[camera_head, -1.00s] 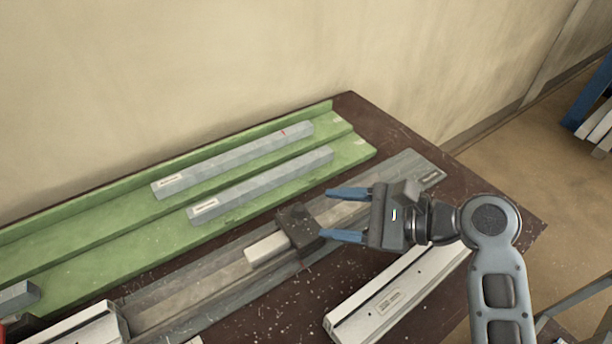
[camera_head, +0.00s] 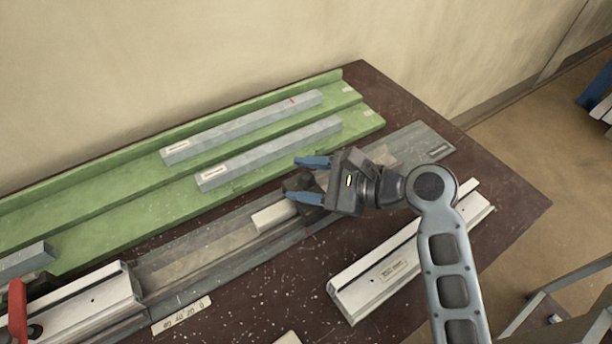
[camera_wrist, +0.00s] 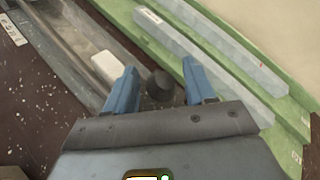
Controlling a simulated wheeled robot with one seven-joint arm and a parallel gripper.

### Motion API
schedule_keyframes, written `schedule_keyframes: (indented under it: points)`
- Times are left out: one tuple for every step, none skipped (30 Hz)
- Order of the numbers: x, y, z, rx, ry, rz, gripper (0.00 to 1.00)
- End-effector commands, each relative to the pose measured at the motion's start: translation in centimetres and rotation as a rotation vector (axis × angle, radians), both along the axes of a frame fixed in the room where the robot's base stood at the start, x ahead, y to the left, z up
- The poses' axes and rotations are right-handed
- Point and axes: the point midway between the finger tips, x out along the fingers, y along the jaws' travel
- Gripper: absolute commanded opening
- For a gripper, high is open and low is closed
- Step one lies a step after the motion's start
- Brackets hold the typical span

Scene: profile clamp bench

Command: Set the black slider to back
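The black slider (camera_head: 292,184) sits on a long grey metal rail (camera_head: 200,250), partly hidden behind my gripper in the head view. In the wrist view its dark round knob (camera_wrist: 159,85) stands between the two blue fingers, with a narrow gap on each side. My gripper (camera_head: 300,180) is open around the knob and not closed on it; it also shows in the wrist view (camera_wrist: 160,75). A small pale block (camera_head: 272,216) lies on the rail just left of the slider and also shows in the wrist view (camera_wrist: 107,66).
A green stepped tray (camera_head: 110,217) with grey bars (camera_head: 270,152) lies behind the rail. A white profile (camera_head: 395,268) lies in front, right. Another white profile (camera_head: 85,300) and a red handle (camera_head: 18,310) are at the left. A lettered label strip (camera_head: 182,315) lies before the rail.

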Motion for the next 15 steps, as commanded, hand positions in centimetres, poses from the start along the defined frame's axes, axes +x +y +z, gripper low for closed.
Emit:
schedule_keyframes:
  points:
    - [0.00, -0.02, 0.01, 0.000, 0.000, 0.000, 0.49]
    - [0.01, -0.02, 0.02, 0.000, 0.000, 0.000, 0.46]
    - [0.01, -0.03, 0.01, 0.000, 0.000, 0.000, 0.42]
    - [0.01, -0.03, 0.02, 0.000, 0.000, 0.000, 0.39]
    - [0.01, -0.03, 0.01, 0.000, 0.000, 0.000, 0.37]
    - [0.01, -0.03, 0.01, 0.000, 0.000, 0.000, 0.33]
    - [0.01, -0.04, 0.01, 0.000, 0.000, 0.000, 0.30]
    - [0.01, -0.04, 0.01, 0.000, 0.000, 0.000, 0.27]
    - [0.01, -0.04, 0.01, 0.000, 0.000, 0.000, 0.23]
    - [0.01, -0.04, 0.01, 0.000, 0.000, 0.000, 0.20]
    - [0.01, -0.04, 0.01, 0.000, 0.000, 0.000, 0.17]
    - [0.00, -0.04, 0.01, 0.000, 0.000, 0.000, 0.14]
    - [0.00, -0.04, 0.01, 0.000, 0.000, 0.000, 0.11]
    - [0.00, -0.04, 0.01, 0.000, 0.000, 0.000, 0.08]
    - [0.00, -0.04, 0.01, 0.000, 0.000, 0.000, 0.04]
